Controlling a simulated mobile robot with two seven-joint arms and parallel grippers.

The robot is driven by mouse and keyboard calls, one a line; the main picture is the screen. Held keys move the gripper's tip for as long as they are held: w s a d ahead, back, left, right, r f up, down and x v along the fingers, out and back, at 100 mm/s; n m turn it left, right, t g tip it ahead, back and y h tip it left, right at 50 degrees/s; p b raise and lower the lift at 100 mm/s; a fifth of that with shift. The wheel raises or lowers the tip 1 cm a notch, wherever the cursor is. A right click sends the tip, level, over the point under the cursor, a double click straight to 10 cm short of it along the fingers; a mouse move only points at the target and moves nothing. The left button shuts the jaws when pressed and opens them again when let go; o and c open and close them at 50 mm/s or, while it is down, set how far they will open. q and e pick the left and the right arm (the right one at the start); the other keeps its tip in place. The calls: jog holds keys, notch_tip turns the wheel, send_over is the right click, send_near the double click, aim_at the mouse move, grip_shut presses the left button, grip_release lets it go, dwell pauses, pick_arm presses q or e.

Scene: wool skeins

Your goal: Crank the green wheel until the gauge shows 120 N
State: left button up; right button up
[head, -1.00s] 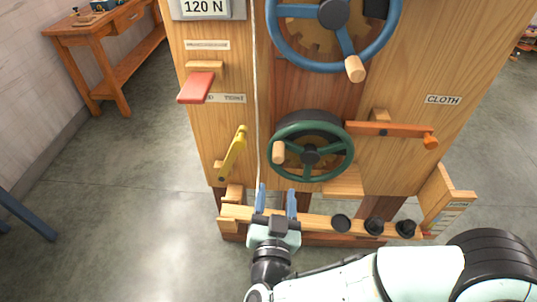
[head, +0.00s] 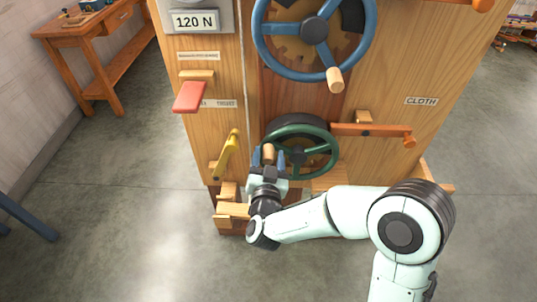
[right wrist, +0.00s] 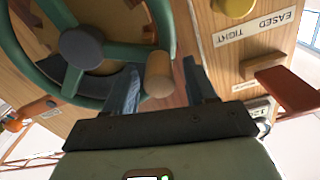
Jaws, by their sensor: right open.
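The green wheel (head: 328,152) is low on the wooden machine front. Its wooden crank knob (head: 269,152) is at the wheel's left side. The knob (right wrist: 158,73) and the green wheel (right wrist: 100,88) also show in the right wrist view. My right gripper (head: 268,158) is open at the knob, with its blue fingers on either side; no firm grip shows. The gauge (head: 195,20) is at the top left, partly cut off, and its plate reads 120 N. My left gripper is not in view.
A larger blue wheel (head: 314,30) is above. An orange lever (head: 375,131) is right of the green wheel. A yellow lever (head: 226,153) and a red lever (head: 189,97) are to the left. A workbench (head: 90,40) stands at the far left. The floor in front is open.

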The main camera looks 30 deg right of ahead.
jog(key=shift+w+d, duration=0.25)
jog(key=shift+w, duration=0.15)
jog(key=shift+c, duration=0.3)
grip_shut()
jog(key=shift+s+d+r+m+b, duration=0.25)
jog(key=shift+r+m+b, duration=0.15)
jog(key=shift+r+m, duration=0.25)
jog(key=shift+o, duration=0.3)
grip_release()
jog(key=shift+f, duration=0.1)
